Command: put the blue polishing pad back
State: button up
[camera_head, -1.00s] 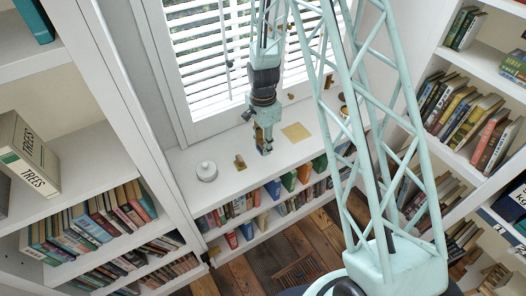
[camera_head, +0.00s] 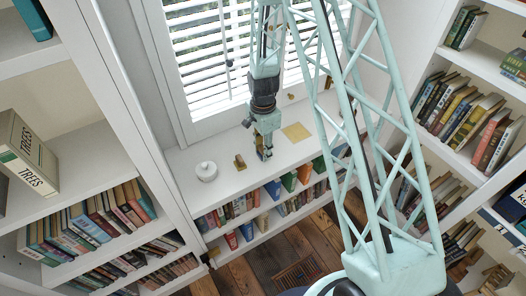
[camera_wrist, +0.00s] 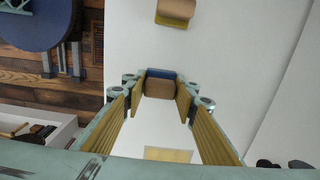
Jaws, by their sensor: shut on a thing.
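The blue polishing pad (camera_wrist: 161,74) shows in the wrist view as a small block with a blue face and a tan body. It sits between the tips of my gripper (camera_wrist: 161,92), which is shut on it. In the head view my gripper (camera_head: 264,154) points down over the front part of the white window ledge. The pad is mostly hidden there, and I cannot tell whether it touches the ledge. A flat yellow square (camera_head: 296,132) lies on the ledge behind and right of my gripper. It also shows in the wrist view (camera_wrist: 168,155).
A tan block with a yellow edge (camera_wrist: 175,10) stands close by; it appears left of my gripper in the head view (camera_head: 239,162). Window blinds (camera_head: 215,60) rise behind the ledge. Bookshelves flank both sides.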

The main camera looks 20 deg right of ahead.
jog(key=shift+f, duration=0.1)
jog(key=o, duration=0.9)
jog(key=shift+o, duration=0.2)
notch_tip(320, 180, up, 11)
jog(key=shift+r+p, duration=0.1)
jog(key=shift+p, duration=0.85)
jog(key=shift+r, duration=0.5)
